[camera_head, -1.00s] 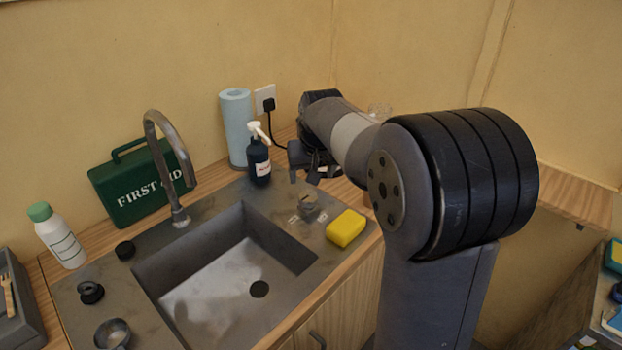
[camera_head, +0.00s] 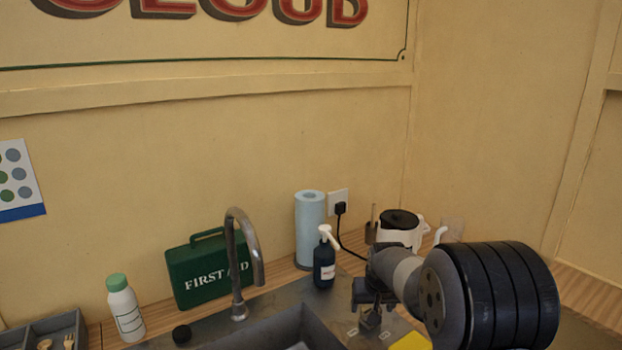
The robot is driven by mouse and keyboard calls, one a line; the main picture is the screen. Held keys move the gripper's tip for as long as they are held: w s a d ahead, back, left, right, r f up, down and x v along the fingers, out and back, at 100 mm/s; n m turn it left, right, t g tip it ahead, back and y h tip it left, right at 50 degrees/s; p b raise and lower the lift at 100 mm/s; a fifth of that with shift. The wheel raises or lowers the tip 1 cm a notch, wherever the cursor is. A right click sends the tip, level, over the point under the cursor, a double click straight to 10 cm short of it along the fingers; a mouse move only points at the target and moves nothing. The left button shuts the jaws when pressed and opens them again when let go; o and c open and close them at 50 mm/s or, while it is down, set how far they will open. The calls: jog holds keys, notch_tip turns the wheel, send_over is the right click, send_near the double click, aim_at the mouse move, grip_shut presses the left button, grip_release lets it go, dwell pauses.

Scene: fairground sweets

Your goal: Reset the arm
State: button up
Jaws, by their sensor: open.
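My arm reaches in from the lower right, over the right end of the sink counter. My gripper (camera_head: 373,300) is at its end, small and dark, and points down. It is open, and I see nothing held between its fingers. A small grey metal item (camera_head: 370,320) stands on the counter just under it; I cannot tell if they touch. The yellow sponge (camera_head: 410,342) lies to the right, cut off by the bottom edge of the picture.
A dark pump bottle (camera_head: 324,262) and a blue paper roll (camera_head: 310,228) stand left of my gripper. A white kettle (camera_head: 398,234) is behind my arm. The tap (camera_head: 240,255), green first aid box (camera_head: 208,275) and white bottle (camera_head: 125,312) are further left.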

jog(key=shift+w+f, duration=0.2)
jog(key=shift+f, duration=0.3)
jog(key=shift+r, duration=0.1)
